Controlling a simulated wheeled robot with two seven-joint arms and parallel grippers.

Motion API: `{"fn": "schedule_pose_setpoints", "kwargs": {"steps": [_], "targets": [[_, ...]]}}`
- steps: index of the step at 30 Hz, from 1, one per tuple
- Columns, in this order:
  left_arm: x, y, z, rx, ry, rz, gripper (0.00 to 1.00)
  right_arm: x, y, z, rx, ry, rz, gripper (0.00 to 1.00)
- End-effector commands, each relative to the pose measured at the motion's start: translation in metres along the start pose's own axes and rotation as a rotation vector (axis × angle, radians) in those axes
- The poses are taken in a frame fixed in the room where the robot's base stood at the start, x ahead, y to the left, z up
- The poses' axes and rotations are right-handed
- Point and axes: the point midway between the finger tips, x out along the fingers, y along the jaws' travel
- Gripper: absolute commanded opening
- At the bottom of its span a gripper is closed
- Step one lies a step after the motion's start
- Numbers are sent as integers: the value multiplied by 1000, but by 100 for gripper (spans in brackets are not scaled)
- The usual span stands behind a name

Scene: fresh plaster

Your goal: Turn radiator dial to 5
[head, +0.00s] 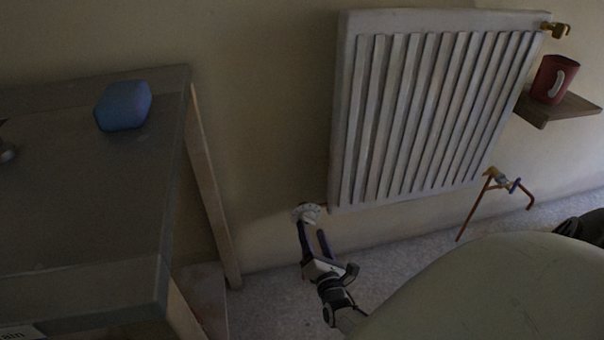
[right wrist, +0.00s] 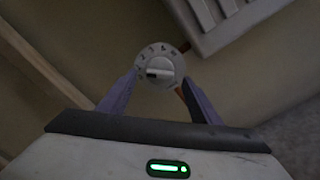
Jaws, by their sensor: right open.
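The radiator (head: 432,110) hangs on the wall, white with vertical ribs. Its round white dial (head: 307,213) sits at the lower left corner. In the right wrist view the dial (right wrist: 160,66) faces me, with numbers around its rim and a bar-shaped knob across its middle. My right gripper (head: 313,235) is at the dial, seen from behind and above in the head view. In the right wrist view its two purple fingers (right wrist: 160,88) stand apart on either side of the dial's lower part. I cannot tell whether they touch it. My left gripper is not in view.
A grey table (head: 75,215) with a blue block (head: 123,106) stands at the left. A red mug (head: 554,79) sits on a small wooden shelf (head: 560,108) at the right. Copper pipes with a valve (head: 497,178) are below the radiator.

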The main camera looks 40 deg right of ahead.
Motion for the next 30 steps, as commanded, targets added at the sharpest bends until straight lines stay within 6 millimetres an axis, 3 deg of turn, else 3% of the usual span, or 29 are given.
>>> {"fn": "schedule_pose_setpoints", "kwargs": {"steps": [9, 15, 26, 30], "targets": [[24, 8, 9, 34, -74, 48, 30, 60, -2, -2, 1, 0, 3, 58], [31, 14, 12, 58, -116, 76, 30, 84, -1, -2, 1, 2, 2, 58], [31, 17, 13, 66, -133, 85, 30, 91, 1, 0, 1, 3, 1, 58], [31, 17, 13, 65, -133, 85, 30, 91, 1, 0, 2, 3, 1, 39]]}}
